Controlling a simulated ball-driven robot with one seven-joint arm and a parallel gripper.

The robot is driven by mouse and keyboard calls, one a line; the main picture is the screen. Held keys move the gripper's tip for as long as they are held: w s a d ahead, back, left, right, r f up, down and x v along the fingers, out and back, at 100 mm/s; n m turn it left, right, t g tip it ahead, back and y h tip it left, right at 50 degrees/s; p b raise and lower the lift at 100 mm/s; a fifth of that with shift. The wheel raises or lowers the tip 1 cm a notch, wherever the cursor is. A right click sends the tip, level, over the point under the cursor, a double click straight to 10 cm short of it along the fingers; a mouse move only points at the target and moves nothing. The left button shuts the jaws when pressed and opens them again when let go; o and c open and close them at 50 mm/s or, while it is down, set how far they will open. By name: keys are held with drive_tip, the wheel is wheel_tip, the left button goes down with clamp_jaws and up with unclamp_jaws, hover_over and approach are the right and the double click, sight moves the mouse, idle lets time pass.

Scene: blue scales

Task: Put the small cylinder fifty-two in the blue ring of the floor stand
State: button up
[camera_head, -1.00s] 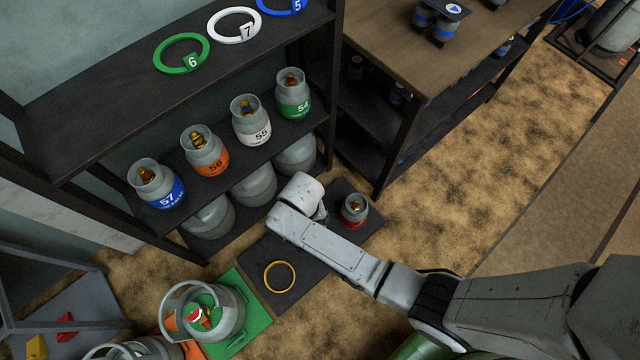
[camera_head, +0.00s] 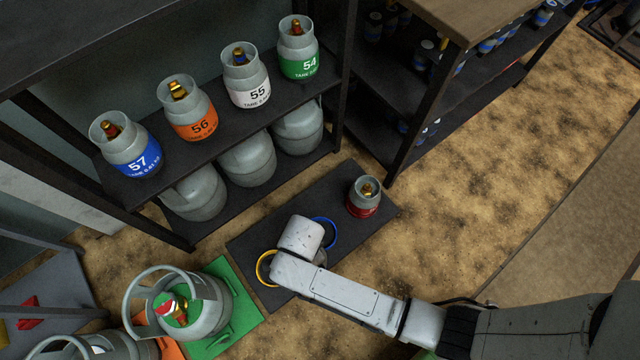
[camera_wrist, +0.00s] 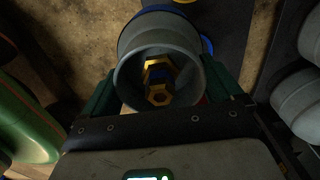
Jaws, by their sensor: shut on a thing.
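My gripper (camera_wrist: 163,88) is shut on a small grey cylinder (camera_wrist: 133,60) in the wrist view, with a green finger on either side. I look down into its open collar at a brass valve; its number is hidden. In the head view my white wrist hides the gripper and most of the cylinder. The black floor stand (camera_head: 290,215) lies below. I cannot tell the cylinder's height above the stand.
A yellow ring (camera_head: 262,268) is left of my wrist on the stand. A red-banded cylinder (camera_head: 363,197) stands at its right end. A shelf (camera_head: 215,150) with numbered cylinders rises behind. A large grey cylinder (camera_head: 210,305) stands on a green base (camera_head: 245,315) at left.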

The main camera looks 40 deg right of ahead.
drive_tip(key=w+d+f+b, duration=0.7)
drive_tip(key=d+f, duration=0.3)
drive_tip(key=f, duration=0.2)
drive_tip(key=shift+w+d+f+b, duration=0.2)
drive_tip(key=shift+w+b, duration=0.2)
drive_tip(key=shift+b, duration=0.35)
drive_tip(key=shift+f, duration=0.15)
drive_tip(key=o, duration=1.7)
wheel_tip(320, 180, up, 12)
drive_tip(key=p, duration=0.6)
